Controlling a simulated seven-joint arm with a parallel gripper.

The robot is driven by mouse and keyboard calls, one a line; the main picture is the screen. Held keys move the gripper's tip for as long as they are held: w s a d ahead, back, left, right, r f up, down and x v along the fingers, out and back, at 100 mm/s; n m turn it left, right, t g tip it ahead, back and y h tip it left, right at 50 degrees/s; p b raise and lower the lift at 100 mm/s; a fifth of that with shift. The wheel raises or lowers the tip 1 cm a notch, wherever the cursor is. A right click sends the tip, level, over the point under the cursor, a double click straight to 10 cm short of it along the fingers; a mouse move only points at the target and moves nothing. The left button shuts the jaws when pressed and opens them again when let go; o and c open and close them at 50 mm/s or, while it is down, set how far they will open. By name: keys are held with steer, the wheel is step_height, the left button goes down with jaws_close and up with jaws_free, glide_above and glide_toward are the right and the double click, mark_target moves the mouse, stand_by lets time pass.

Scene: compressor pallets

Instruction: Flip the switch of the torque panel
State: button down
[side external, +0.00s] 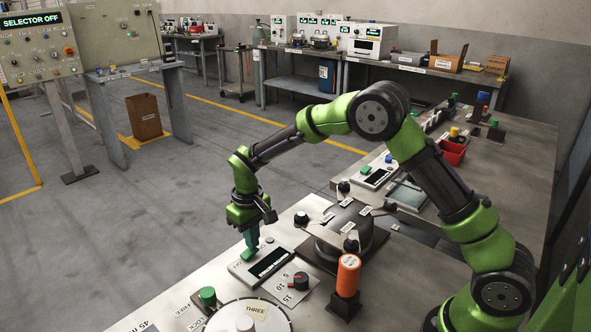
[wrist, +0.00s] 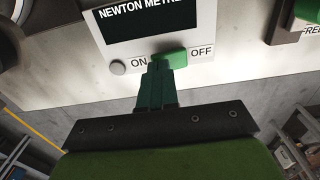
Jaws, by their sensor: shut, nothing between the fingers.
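The torque panel (side external: 250,279) is a pale box with a dark screen on the bench, below my gripper (side external: 250,249). In the wrist view the panel (wrist: 221,62) reads "NEWTON METRE" over a dark screen. Its green switch (wrist: 174,57) lies between the "ON" label on the left and the "OFF" label on the right. My gripper (wrist: 158,66) is shut and empty, its teal fingertips at the left, ON-side end of the switch. They overlap it in the picture; I cannot tell whether they touch. The fingers hide part of the switch.
A dark rotary knob (side external: 301,279) on a numbered plate and an orange cylinder (side external: 348,275) stand right of the panel. A dark round compressor (side external: 345,228) stands behind right.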

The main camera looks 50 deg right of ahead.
mark_target(259, 258)
steer(key=shift+f, duration=0.5)
steer(key=shift+r, duration=3.55)
steer(key=shift+w, duration=0.1)
steer(key=s+d+r+m+t, duration=0.1)
steer(key=s+r+t, duration=0.1)
steer(key=s+r, duration=0.3)
steer(key=s+d+r+m+t+y, duration=0.1)
steer(key=s+r, duration=0.4)
steer(key=s, duration=0.7)
steer(key=s+d+r+m+t+y, duration=0.1)
steer(key=s+r+t, duration=0.3)
steer(key=s, duration=0.4)
steer(key=shift+s+d+r+m, duration=0.2)
steer(key=shift+d+r+m, duration=0.2)
steer(key=shift+m, duration=0.1)
